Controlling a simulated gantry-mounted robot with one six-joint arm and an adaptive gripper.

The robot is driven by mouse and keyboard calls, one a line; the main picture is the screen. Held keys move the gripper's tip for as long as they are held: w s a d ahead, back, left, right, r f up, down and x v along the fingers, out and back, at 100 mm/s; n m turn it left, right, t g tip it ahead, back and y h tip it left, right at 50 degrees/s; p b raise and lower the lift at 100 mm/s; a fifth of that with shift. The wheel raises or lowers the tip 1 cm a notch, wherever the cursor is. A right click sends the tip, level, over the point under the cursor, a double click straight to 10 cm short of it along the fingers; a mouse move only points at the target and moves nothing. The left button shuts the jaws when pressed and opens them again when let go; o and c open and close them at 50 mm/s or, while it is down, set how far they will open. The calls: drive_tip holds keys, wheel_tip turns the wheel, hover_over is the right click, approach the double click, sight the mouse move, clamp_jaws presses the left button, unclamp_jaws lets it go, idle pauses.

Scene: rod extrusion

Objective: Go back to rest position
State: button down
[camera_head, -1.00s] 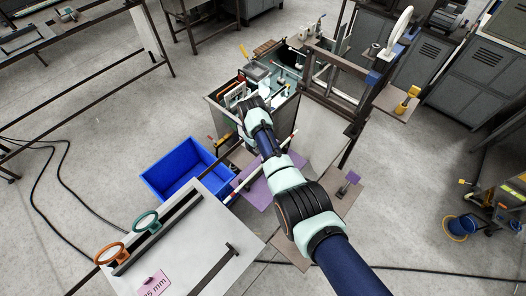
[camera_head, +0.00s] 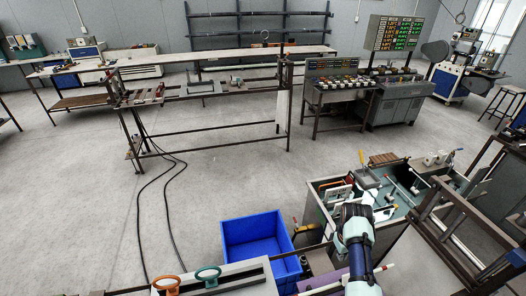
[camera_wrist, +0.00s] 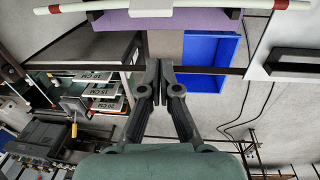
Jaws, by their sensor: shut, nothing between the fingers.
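My gripper (camera_wrist: 160,85) points into the middle of the wrist view with its two dark fingers together and nothing between them. In the head view my arm shows at the bottom right beside the machine bench, and it hides the gripper. A white rod with red bands (camera_wrist: 180,8) lies along a purple support (camera_wrist: 170,20) at the top of the wrist view. My gripper is apart from it.
A blue bin (camera_head: 235,238) stands on the floor left of the machine bench (camera_head: 318,205). The bin also shows in the wrist view (camera_wrist: 215,48). A dark frame (camera_head: 440,225) stands at right. A table with orange and teal rings (camera_head: 207,274) is in front. Open floor lies left.

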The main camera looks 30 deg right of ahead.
drive_tip(key=shift+w, duration=0.1)
drive_tip(key=w+a+r+n+t+h+p, duration=0.1)
drive_tip(key=w+a+r+t+p, duration=0.15)
drive_tip(key=w+a+r, duration=0.6)
drive_tip(key=w+a+r+n+t+h+p, duration=0.1)
drive_tip(key=w+a+r+t, duration=0.2)
drive_tip(key=a, duration=1)
drive_tip(key=s+a+r+t+y, duration=0.1)
drive_tip(key=s+a+r+t, duration=0.1)
drive_tip(key=a+r, duration=0.3)
drive_tip(key=s+a+r+n+t+y+p, duration=0.1)
drive_tip(key=s+a+r+t, duration=0.2)
drive_tip(key=a, duration=0.8)
drive_tip(key=s+a+r+t+y, duration=0.1)
drive_tip(key=s+a+r+t, duration=0.1)
drive_tip(key=s+a+r, duration=0.4)
drive_tip(key=shift+a+r+n+p, duration=0.3)
drive_tip(key=shift+a+r, duration=0.6)
drive_tip(key=shift+r, duration=0.05)
